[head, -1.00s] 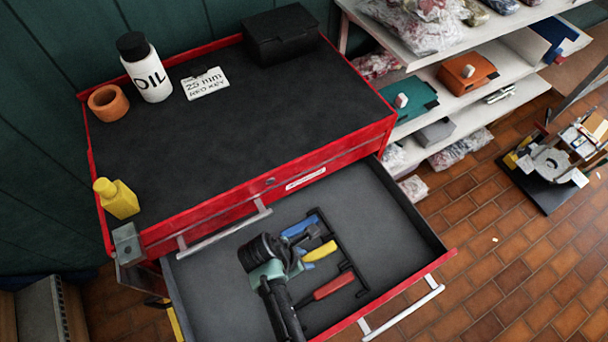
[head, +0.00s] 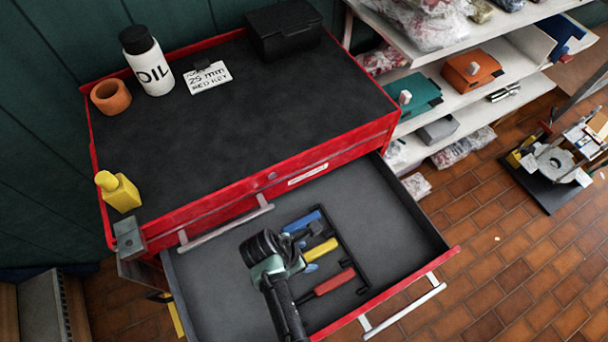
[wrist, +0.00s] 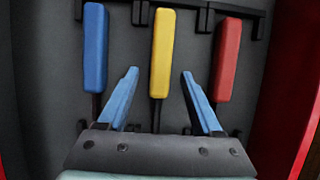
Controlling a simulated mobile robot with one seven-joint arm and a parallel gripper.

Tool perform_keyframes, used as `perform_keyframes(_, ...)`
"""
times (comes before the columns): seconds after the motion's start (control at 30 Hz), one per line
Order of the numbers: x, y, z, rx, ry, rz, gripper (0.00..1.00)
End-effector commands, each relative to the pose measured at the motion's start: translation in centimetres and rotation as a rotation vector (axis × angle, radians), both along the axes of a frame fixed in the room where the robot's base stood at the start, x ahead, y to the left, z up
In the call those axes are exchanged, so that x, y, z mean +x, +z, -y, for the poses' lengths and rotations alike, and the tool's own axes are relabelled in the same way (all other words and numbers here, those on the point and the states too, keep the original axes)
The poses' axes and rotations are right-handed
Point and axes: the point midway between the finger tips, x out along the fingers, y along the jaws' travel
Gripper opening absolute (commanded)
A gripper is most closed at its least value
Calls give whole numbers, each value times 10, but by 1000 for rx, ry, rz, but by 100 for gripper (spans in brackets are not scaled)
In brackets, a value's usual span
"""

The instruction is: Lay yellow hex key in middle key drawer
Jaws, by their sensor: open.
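The yellow hex key (head: 321,249) lies in the open drawer (head: 390,210), in the middle place of a black rack (head: 349,253), between the blue key (head: 301,222) and the red key (head: 334,282). In the wrist view my gripper (wrist: 160,72) is open, with one blue finger on each side of the yellow handle (wrist: 162,50) and gaps on both sides. The yellow key's dark shaft runs down between the fingers, its lower end hidden by my gripper body. Whether the fingers are level with the handle or above it, I cannot tell.
The drawer's right part is bare. Shelves stand to the right.

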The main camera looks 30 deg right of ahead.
Motion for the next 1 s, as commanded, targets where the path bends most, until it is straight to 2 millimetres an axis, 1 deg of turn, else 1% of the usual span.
perform_keyframes(0.13, 1, 8, -3, 0, 1, 2, 67)
perform_keyframes(0.23, 1, 21, -9, 0, 2, 3, 67)
perform_keyframes(0.6, 0, 92, -38, 0, 2, 4, 67)
perform_keyframes(0.7, 0, 105, -44, 0, 2, 3, 67)
perform_keyframes(0.83, -1, 116, -48, -1, 2, 1, 67)
perform_keyframes(1.0, -1, 120, -50, 0, 0, 1, 67)
